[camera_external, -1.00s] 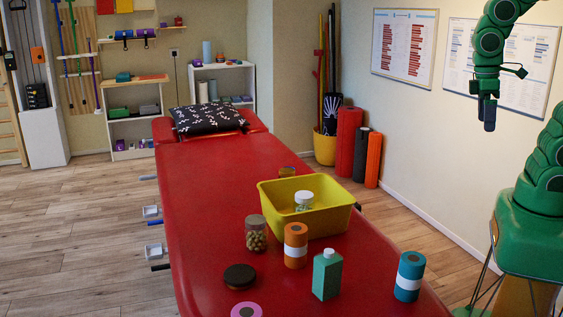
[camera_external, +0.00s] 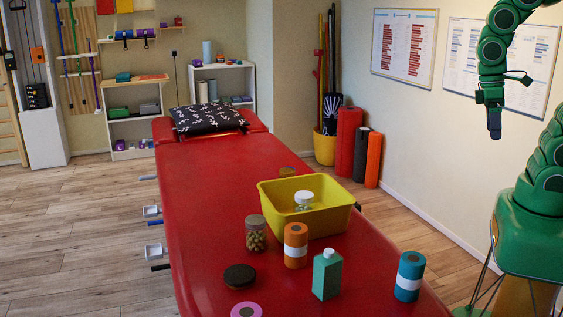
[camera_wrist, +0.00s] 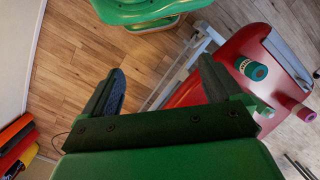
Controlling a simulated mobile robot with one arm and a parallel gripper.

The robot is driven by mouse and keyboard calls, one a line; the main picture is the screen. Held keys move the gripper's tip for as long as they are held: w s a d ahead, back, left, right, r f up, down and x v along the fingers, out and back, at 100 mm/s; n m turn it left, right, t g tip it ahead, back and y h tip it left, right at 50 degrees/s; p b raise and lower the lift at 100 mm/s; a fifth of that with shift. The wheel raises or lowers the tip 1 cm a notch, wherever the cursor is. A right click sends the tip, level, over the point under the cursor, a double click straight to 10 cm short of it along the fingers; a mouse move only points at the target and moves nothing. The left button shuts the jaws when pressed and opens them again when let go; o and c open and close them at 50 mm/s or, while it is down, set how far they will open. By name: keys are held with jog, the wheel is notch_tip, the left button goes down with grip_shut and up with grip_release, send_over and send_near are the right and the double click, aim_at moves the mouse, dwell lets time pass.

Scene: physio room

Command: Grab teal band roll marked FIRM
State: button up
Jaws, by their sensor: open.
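A teal-blue band roll (camera_external: 409,277) with a white label band stands upright near the right front edge of the red treatment table (camera_external: 215,185). In the wrist view this roll (camera_wrist: 251,68) is right of the fingers, its label too small to read. My gripper (camera_external: 494,130) hangs in the air to the right of the table, well above and apart from the roll.
On the table near the roll stand a teal bottle (camera_external: 327,275), an orange roll (camera_external: 296,246) and a jar (camera_external: 256,234). A yellow bin (camera_external: 330,222) with a white-lidded jar sits behind them. A dark lid (camera_external: 239,276) and a pink roll (camera_external: 246,310) are at the front left.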

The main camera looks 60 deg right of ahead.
jog(key=w+a+f+m+g+y, duration=0.1)
jog(key=w+a+f+y, duration=0.2)
jog(key=a, duration=0.3)
jog(key=w+a+f+m+g+y, duration=0.1)
jog(key=w+a+f+y, duration=0.1)
jog(key=w+a+f, duration=0.3)
jog(key=m+t+y, duration=0.1)
jog(key=m+y, duration=0.6)
jog(key=m, duration=0.6)
send_near(412, 257)
jog(key=f, duration=0.1)
jog(key=s+a+f, duration=0.1)
jog(key=f, duration=0.1)
jog(key=shift+s+a, duration=0.2)
jog(key=shift+a, duration=0.15)
jog(key=shift+w+x, duration=0.1)
jog(key=shift+x, duration=1.35)
jog(key=shift+w+x, duration=0.15)
jog(key=shift+x, duration=2.55)
